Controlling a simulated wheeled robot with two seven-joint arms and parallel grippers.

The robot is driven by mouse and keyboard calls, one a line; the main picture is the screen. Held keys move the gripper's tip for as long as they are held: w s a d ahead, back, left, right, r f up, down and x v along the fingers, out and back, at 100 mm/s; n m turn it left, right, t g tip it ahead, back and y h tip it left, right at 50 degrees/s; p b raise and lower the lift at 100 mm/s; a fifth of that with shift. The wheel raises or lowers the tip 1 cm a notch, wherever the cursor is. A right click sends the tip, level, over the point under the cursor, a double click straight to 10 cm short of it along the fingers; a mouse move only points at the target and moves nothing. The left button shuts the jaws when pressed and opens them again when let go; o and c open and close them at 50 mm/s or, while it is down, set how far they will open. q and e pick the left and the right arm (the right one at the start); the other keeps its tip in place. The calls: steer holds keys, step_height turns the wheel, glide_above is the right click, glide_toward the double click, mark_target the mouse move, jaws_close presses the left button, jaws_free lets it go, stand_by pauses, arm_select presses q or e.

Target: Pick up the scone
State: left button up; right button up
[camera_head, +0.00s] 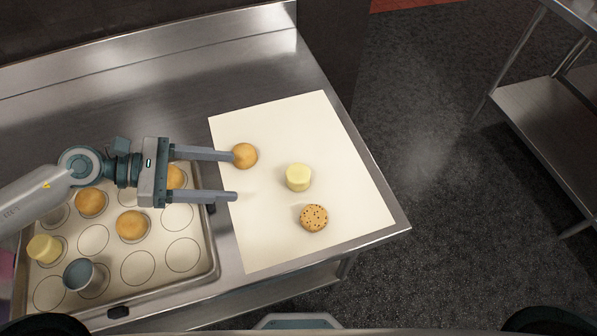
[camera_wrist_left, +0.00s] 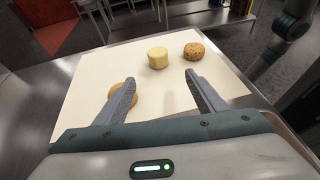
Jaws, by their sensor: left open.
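Three baked-looking pieces rest apart on a cream sheet (camera_head: 250,225): a round golden-brown bun (camera_head: 246,155), a pale yellow cylinder (camera_head: 298,178) and a speckled brown cookie (camera_head: 313,218). I cannot tell for certain which one is the scone. My left gripper (camera_head: 234,176) is open and empty, its fingers pointing right over the sheet's left part. One fingertip overlaps the bun in the head view. In the left wrist view the left finger partly hides the bun (camera_wrist_left: 118,92). The yellow cylinder (camera_wrist_left: 158,58) shows ahead between the fingers, and the cookie (camera_wrist_left: 194,51) lies beyond the right finger.
A baking tray (camera_head: 200,268) with printed circles sits under my left arm. It holds golden buns (camera_head: 131,225), another pale yellow cylinder (camera_head: 44,249) and a grey-blue cup (camera_head: 79,274). The steel counter (camera_head: 200,95) is clear behind the sheet. Its right edge drops to the floor.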

arm_select(q)
steer(key=x, duration=0.1)
steer(key=p+x, duration=0.1)
steer(key=shift+d+r, duration=0.15)
steer(key=shift+d, duration=0.25)
steer(key=p, duration=0.4)
glide_toward(298, 177)
steer(key=f, duration=0.1)
steer(key=w+d+f, duration=0.1)
steer(key=f, duration=0.1)
steer(key=shift+w+d, duration=0.1)
steer(key=shift+d, duration=0.25)
steer(key=shift+w+d+f, duration=0.1)
steer(key=shift+d+f, duration=0.15)
steer(key=shift+d, duration=0.15)
arm_select(e)
steer(key=r, duration=0.3)
steer(key=s+r, duration=0.1)
steer(key=r, duration=0.1)
steer(key=shift+a+r, duration=0.1)
steer(key=shift+a, duration=0.05)
arm_select(q)
steer(key=shift+d, duration=0.1)
arm_select(e)
steer(key=shift+r, duration=0.15)
